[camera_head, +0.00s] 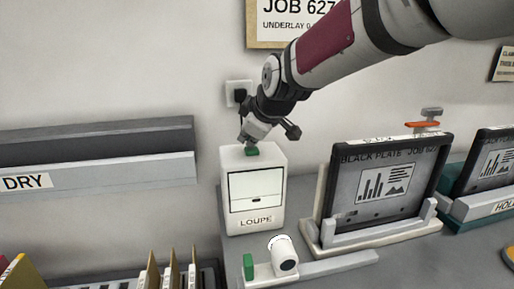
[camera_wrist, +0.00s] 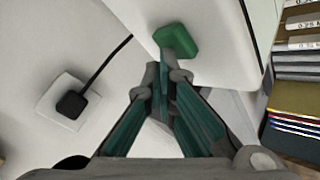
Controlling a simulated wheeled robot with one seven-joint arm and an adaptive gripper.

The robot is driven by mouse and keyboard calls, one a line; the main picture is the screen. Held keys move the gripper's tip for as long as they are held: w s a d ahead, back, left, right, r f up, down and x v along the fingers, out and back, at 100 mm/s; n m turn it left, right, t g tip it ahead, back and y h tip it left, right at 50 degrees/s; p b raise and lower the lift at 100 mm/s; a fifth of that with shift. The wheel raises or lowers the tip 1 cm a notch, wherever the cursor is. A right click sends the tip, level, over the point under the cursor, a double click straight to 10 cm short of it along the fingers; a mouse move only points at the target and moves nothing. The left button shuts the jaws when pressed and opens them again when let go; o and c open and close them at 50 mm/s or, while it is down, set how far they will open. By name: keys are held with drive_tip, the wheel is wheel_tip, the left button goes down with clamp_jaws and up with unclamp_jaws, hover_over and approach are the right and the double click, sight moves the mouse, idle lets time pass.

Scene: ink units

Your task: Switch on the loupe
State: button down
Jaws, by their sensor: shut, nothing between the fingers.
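The loupe (camera_head: 232,211) is a white box with a label and a pale front panel (camera_head: 256,186) showing a thin dark line and a small dark mark. A green button (camera_head: 252,151) sits on its top; it also shows in the wrist view (camera_wrist: 172,36). My gripper (camera_head: 246,140) is shut and empty, pointing down at the button from above. In the wrist view the fingertips (camera_wrist: 166,68) overlap the near edge of the button. I cannot tell whether they touch or press it.
A plug in a wall socket (camera_head: 238,93) is behind the loupe, with a black cable. A framed black plate (camera_head: 345,205) stands in a holder to the right. A white cylinder (camera_head: 284,256) and a green block (camera_head: 248,266) stand in front. A DRY rack (camera_head: 95,175) is at left.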

sight(249, 149)
drive_tip(key=shift+r, duration=0.2)
drive_tip(key=shift+r+p, duration=1.4)
drive_tip(key=shift+r, duration=1.55)
drive_tip(key=s+d+m+g+h, duration=0.25)
drive_tip(key=s+d+m, duration=0.45)
drive_tip(key=s+d, duration=1)
drive_tip(key=s+d+f+m, duration=0.2)
drive_tip(key=s, duration=0.4)
drive_tip(key=s+d+f+m+g+h, duration=0.1)
drive_tip(key=s+d+f+m, duration=0.2)
drive_tip(key=s, duration=0.4)
drive_tip(key=s+d+f+m+h, duration=0.1)
drive_tip(key=s+d+f+m, duration=0.1)
drive_tip(key=s, duration=0.5)
drive_tip(key=shift+s+d+f+m+p, duration=0.25)
drive_tip(key=shift+d+f+p, duration=0.2)
drive_tip(key=shift+d, duration=0.25)
